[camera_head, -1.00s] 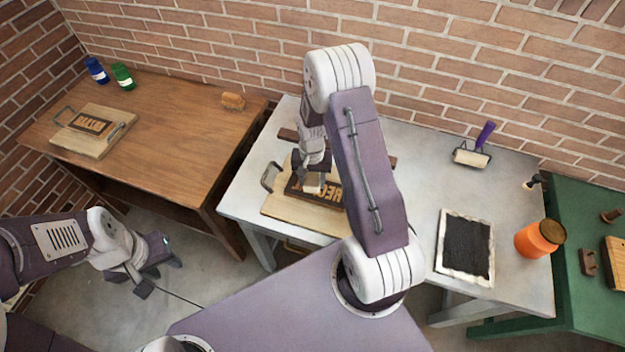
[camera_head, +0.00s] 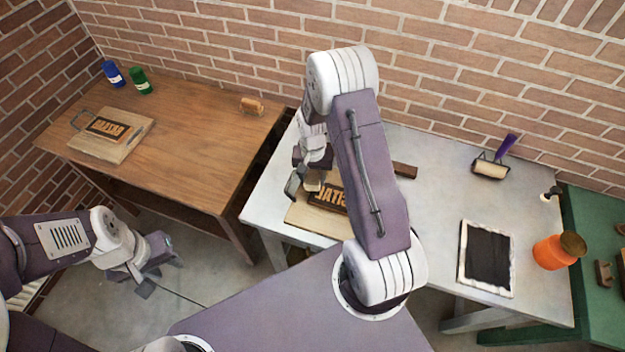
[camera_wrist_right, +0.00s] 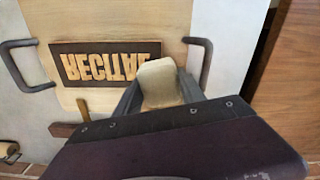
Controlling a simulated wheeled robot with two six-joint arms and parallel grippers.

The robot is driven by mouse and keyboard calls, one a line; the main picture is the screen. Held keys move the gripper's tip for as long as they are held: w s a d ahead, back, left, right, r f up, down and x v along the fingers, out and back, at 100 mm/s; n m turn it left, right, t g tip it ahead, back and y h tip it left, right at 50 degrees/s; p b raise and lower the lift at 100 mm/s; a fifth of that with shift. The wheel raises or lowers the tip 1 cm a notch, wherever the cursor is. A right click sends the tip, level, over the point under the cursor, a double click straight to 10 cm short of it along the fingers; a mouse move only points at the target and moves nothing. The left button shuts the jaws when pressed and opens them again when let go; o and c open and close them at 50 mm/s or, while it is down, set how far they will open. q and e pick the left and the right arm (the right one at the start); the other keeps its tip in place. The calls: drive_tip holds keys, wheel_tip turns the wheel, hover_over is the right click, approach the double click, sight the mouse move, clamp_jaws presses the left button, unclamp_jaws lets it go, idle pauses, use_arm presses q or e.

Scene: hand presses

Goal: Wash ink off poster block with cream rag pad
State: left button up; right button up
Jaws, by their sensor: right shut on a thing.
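The poster block (camera_head: 330,196), dark with raised wood-coloured mirrored letters, lies on a pale board (camera_head: 300,215) with metal handles on the white table. It also shows in the right wrist view (camera_wrist_right: 85,65). My right gripper (camera_wrist_right: 160,90) is shut on the cream rag pad (camera_wrist_right: 160,80). The pad is at the block's right end in the wrist view, the left end in the head view (camera_head: 313,181). I cannot tell whether it touches. My right arm hides part of the block. My left gripper (camera_head: 162,275) is empty and open, low at the left, away from the tables.
A brown table (camera_head: 190,135) at left holds another lettered block (camera_head: 107,127), blue (camera_head: 113,74) and green (camera_head: 140,82) bottles and a tan object (camera_head: 252,106).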

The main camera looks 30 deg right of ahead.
drive_tip(key=r+p, duration=0.2)
drive_tip(key=r, duration=0.1)
drive_tip(key=shift+s+d, duration=0.2)
drive_tip(key=shift+s, duration=0.15)
drive_tip(key=shift+w+a+r+p, duration=0.15)
drive_tip(key=shift+w+r+p, duration=0.05)
drive_tip(key=shift+r+p, duration=0.75)
drive_tip(key=shift+r, duration=0.3)
drive_tip(key=shift+s+r, duration=0.1)
drive_tip(key=shift+s, duration=0.05)
